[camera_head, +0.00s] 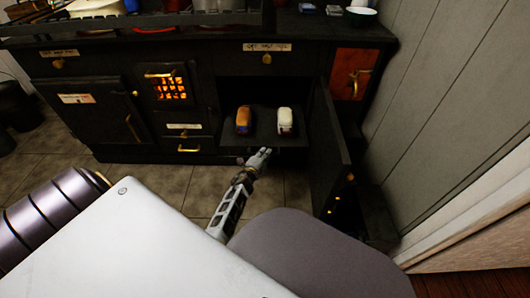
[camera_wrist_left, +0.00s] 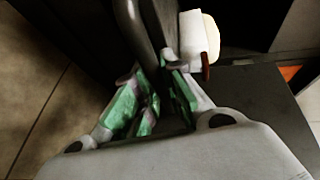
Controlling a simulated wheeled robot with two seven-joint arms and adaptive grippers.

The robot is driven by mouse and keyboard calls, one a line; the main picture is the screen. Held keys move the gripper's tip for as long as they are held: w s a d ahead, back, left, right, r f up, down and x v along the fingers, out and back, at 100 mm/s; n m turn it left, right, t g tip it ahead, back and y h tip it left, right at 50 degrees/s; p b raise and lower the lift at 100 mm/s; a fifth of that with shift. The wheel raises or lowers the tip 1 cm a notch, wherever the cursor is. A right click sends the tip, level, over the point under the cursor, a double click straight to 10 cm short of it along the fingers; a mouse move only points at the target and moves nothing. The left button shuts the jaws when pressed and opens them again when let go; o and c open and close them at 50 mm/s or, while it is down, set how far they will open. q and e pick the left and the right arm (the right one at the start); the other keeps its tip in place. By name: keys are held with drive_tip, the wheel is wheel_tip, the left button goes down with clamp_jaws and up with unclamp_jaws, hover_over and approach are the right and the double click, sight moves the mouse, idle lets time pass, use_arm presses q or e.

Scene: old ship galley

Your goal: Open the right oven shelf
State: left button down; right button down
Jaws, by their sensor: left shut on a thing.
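The black stove's right oven stands with its door (camera_head: 327,150) swung wide open to the right. Inside, a dark shelf (camera_head: 290,142) juts out past the opening and carries an orange-brown loaf-like item (camera_head: 243,120) and a white one (camera_head: 286,121). My left gripper (camera_head: 262,156) is at the shelf's front edge, low and left of its middle. In the left wrist view its green-padded fingers (camera_wrist_left: 152,98) are shut on a dark bar-like part, which I take to be the shelf's front. The white item (camera_wrist_left: 200,42) shows just beyond. My right gripper is not in view.
A lit firebox grate (camera_head: 169,88) glows left of the oven. A closed left oven door (camera_head: 97,112) and a small orange-brown door (camera_head: 352,75) flank it. A panelled wall (camera_head: 440,90) bounds the right side. Tiled floor (camera_head: 170,182) lies in front of the stove.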

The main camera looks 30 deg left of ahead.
use_arm(q)
drive_tip(key=c, duration=1.5)
unclamp_jaws()
drive_tip(key=shift+s, duration=0.15)
drive_tip(key=shift+v, duration=5.85)
drive_tip(key=shift+f, duration=0.1)
